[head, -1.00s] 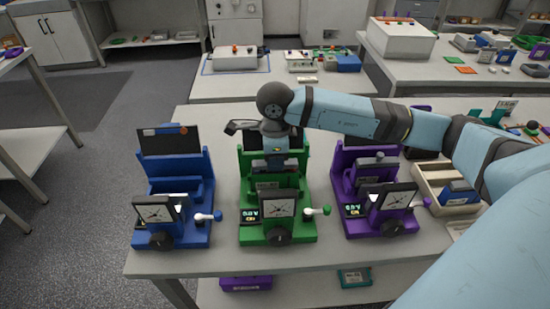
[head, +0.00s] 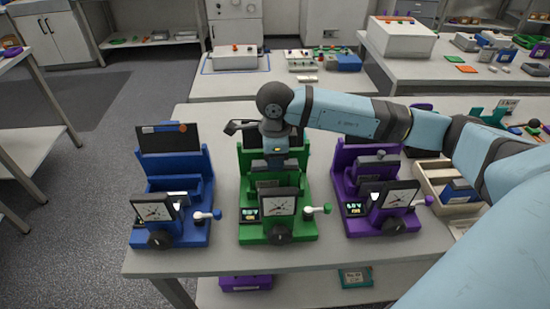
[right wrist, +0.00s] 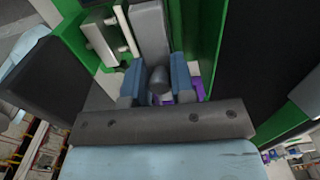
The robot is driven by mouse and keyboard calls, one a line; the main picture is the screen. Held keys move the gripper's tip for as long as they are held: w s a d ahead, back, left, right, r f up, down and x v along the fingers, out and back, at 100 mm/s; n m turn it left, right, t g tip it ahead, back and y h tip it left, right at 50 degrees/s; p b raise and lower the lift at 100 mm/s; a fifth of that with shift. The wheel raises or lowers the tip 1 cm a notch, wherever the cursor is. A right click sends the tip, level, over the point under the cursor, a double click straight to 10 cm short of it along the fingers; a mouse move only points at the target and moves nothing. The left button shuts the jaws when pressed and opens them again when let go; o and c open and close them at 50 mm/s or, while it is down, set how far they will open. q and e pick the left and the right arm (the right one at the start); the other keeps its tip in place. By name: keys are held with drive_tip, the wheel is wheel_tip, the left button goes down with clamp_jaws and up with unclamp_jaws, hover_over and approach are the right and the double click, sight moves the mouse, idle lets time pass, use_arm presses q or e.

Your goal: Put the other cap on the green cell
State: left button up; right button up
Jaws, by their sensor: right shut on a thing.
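The green cycler (head: 295,232) stands in the middle of the near table, with a dial, a small display and a lever at its front. My right gripper (right wrist: 155,86) is over its cradle, pointing down. In the right wrist view its two blue fingers are shut on the round knob of a grey cap (right wrist: 150,35). In the head view the gripper and wrist hide much of the cradle, and a grey block (head: 267,184) shows below them. I cannot tell whether the cap is fully seated on the cell. My left gripper is out of view.
A blue cycler (head: 190,233) stands to the left and a purple cycler (head: 395,225) to the right, close to the green one. A grey knobbed block (head: 377,160) sits in the purple one. A tray (head: 433,178) with a blue object lies further right.

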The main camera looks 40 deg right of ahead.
drive_tip(key=o, duration=1.5)
drive_tip(key=shift+c, duration=0.2)
drive_tip(key=shift+r, duration=0.15)
drive_tip(key=shift+r+p, duration=1.6)
drive_tip(key=shift+r, duration=1.8)
clamp_jaws()
drive_tip(key=shift+f, duration=0.2)
